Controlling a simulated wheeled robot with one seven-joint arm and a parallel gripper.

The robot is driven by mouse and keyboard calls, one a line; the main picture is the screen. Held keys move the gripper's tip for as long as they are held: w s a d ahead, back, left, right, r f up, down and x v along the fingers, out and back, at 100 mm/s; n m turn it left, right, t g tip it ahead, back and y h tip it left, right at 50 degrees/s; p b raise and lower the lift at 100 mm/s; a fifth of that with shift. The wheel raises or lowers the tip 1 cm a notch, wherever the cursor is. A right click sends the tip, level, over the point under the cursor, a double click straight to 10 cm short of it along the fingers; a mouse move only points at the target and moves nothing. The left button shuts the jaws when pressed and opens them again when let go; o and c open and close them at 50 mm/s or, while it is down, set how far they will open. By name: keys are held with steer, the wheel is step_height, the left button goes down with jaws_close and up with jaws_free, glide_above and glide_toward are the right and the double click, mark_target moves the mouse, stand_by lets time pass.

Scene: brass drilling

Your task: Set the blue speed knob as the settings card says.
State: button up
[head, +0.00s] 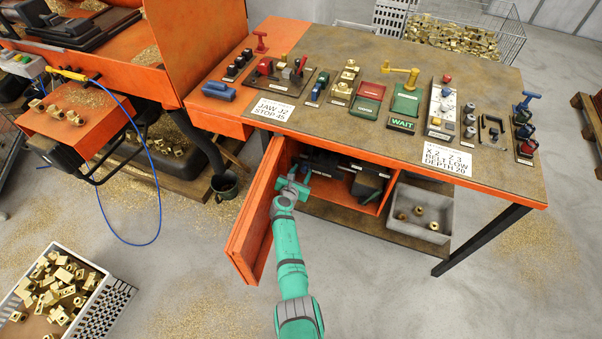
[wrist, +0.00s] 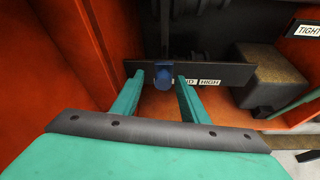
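The blue speed knob (wrist: 162,76) sits on a dark plate (wrist: 228,74) inside the open cabinet. In the wrist view my gripper (wrist: 160,80) is open, with one finger on each side of the knob and a gap showing. The plate reads "HIGH" to the right, with a partly covered label beside it; the plate left of the knob shows no readable label. I cannot tell where the knob points. The settings card (head: 460,158) reads "X 2 Z 3, BELT LOW, DEPTH 20".
The orange cabinet door (head: 255,215) stands open close to the left of my arm. A grey block (wrist: 262,75) is right of the knob inside. A grey bin (head: 418,212) with brass parts is right of the cabinet. Another card (head: 270,110) reads "JAW J2, STOP 45".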

steer(key=v, duration=1)
steer(key=shift+s+r, duration=0.15)
steer(key=shift+s, duration=0.2)
steer(key=shift+a, duration=0.15)
steer(key=shift+s, duration=0.1)
